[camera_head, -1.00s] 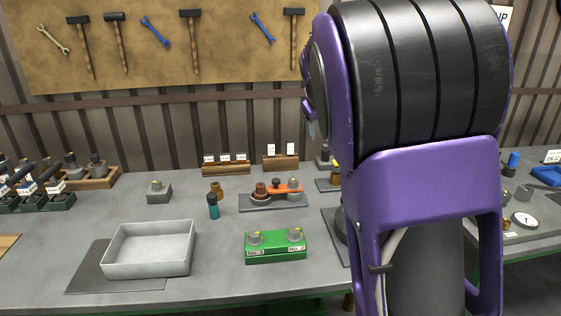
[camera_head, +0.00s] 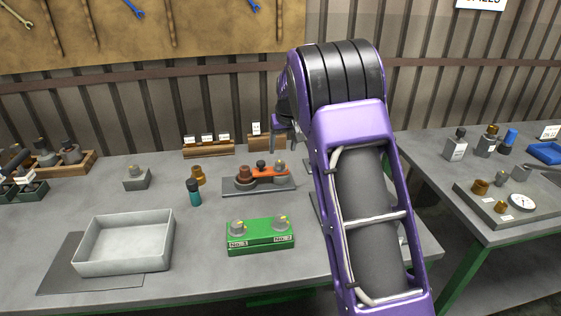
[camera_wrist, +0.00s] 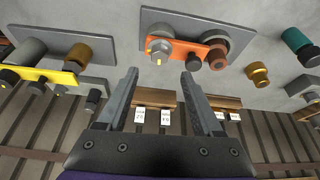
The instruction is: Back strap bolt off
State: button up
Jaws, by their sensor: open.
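The wrist view shows the same strap (camera_wrist: 185,49) from above and reversed, with the silver bolt (camera_wrist: 159,47) at left. My gripper (camera_wrist: 160,73) is open and empty; its fingers point at this strap's silver-bolt end, apart from it. Which bolt is the back one is unclear.
A green block (camera_head: 260,238) with two bolt heads and an empty grey tray (camera_head: 124,266) stand in front. A yellow strap assembly (camera_wrist: 42,76) is at left in the wrist view.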

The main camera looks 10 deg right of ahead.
aim_at(280, 163)
jog(key=x, duration=0.8)
grip_shut()
